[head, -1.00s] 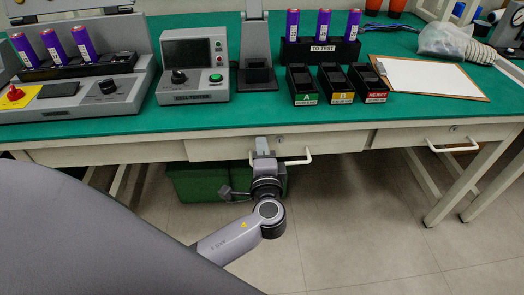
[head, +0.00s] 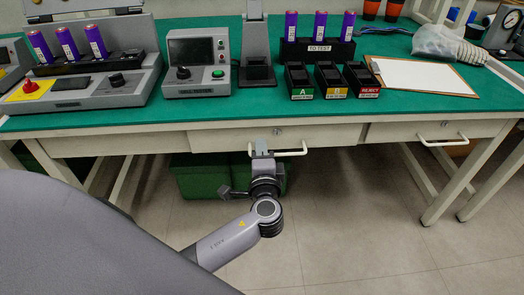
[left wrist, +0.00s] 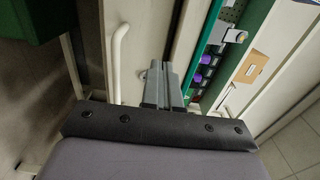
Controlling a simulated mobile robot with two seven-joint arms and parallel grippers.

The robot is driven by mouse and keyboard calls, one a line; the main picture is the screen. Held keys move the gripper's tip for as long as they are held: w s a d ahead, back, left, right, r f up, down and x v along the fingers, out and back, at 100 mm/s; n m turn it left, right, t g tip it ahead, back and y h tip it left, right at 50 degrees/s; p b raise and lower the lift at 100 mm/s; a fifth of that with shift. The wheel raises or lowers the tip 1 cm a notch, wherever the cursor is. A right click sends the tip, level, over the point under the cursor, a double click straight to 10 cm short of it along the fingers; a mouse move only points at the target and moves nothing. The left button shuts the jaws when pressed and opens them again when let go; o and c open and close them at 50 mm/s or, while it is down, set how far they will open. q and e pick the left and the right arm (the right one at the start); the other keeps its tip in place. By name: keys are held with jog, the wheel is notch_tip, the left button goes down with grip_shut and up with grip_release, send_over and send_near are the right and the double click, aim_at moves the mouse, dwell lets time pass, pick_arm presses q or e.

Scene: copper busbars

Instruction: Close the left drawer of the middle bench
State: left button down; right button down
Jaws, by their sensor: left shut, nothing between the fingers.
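The middle bench's left drawer (head: 210,140) has a pale front with a lock and a white bar handle (head: 292,153). Its front looks flush or nearly flush under the green bench top, with no open interior visible in the head view. My left gripper (head: 262,149) is shut and empty, in front of the drawer near the handle's left end. In the left wrist view, my shut fingers (left wrist: 163,88) point at the pale front beside the handle (left wrist: 118,55). I cannot tell whether they touch it. My right gripper is not in view.
The right drawer (head: 390,131) has its own handle. On the green bench top (head: 200,112) stand a cell tester (head: 196,62), bins, purple cells and a clipboard (head: 425,76). Green crates (head: 200,176) stand under the bench. The floor to the right is clear.

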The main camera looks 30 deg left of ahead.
pick_arm(q)
jog(key=v, duration=1)
jog(key=shift+p, duration=0.3)
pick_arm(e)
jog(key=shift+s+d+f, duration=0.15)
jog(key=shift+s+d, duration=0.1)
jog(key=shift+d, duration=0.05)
pick_arm(q)
jog(key=shift+s, duration=0.15)
